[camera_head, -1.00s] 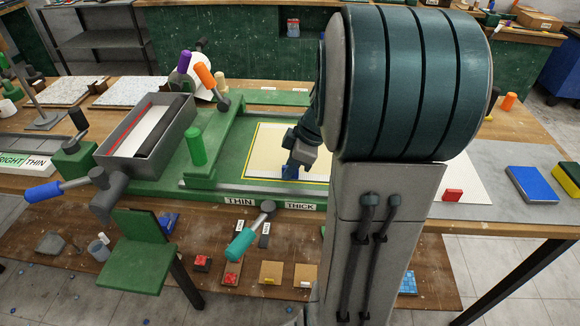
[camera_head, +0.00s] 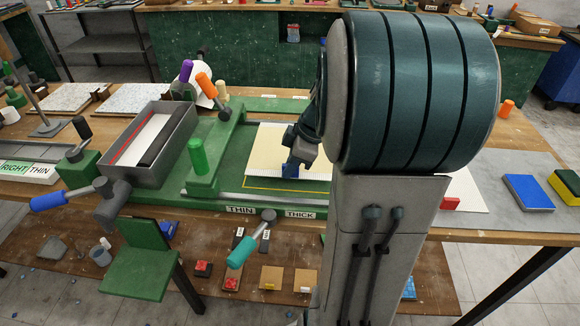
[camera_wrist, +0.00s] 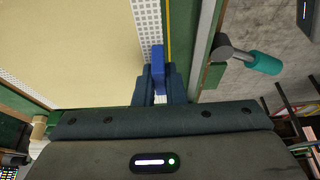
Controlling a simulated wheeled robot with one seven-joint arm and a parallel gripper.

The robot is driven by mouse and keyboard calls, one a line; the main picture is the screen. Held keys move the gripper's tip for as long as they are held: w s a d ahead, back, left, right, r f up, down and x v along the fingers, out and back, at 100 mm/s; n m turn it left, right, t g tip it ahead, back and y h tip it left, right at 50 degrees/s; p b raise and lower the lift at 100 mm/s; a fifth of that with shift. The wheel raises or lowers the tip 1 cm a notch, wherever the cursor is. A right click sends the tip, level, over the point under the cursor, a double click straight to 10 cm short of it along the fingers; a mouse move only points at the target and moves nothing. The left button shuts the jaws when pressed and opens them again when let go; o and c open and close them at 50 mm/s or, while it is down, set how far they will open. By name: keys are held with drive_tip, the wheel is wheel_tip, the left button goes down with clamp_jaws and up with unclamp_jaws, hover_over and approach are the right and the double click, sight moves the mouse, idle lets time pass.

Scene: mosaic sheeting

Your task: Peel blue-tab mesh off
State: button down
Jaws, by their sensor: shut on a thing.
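My gripper (camera_head: 292,168) is shut on the blue tab (camera_wrist: 158,66) at the near edge of the cream sheet (camera_head: 272,146). In the wrist view the tab stands between the fingers (camera_wrist: 158,88). A white mesh strip (camera_wrist: 147,22) runs along the sheet's edge beside the tab, and a bit of mesh shows between the fingers. The sheet lies over the green bed (camera_head: 225,165), inside a yellow outline. Its near edge sits back from the yellow line, with green showing between. My arm hides the sheet's right part.
A green handle (camera_head: 197,158) and a grey tray (camera_head: 150,150) stand left of the sheet. A teal-handled crank (camera_head: 240,250) juts from the front near the THIN and THICK labels. A blue block (camera_head: 528,192) lies at right.

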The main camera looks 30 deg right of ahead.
drive_tip(key=shift+r+p, duration=1.5)
drive_tip(key=shift+r, duration=1.3)
drive_tip(key=shift+a, duration=0.1)
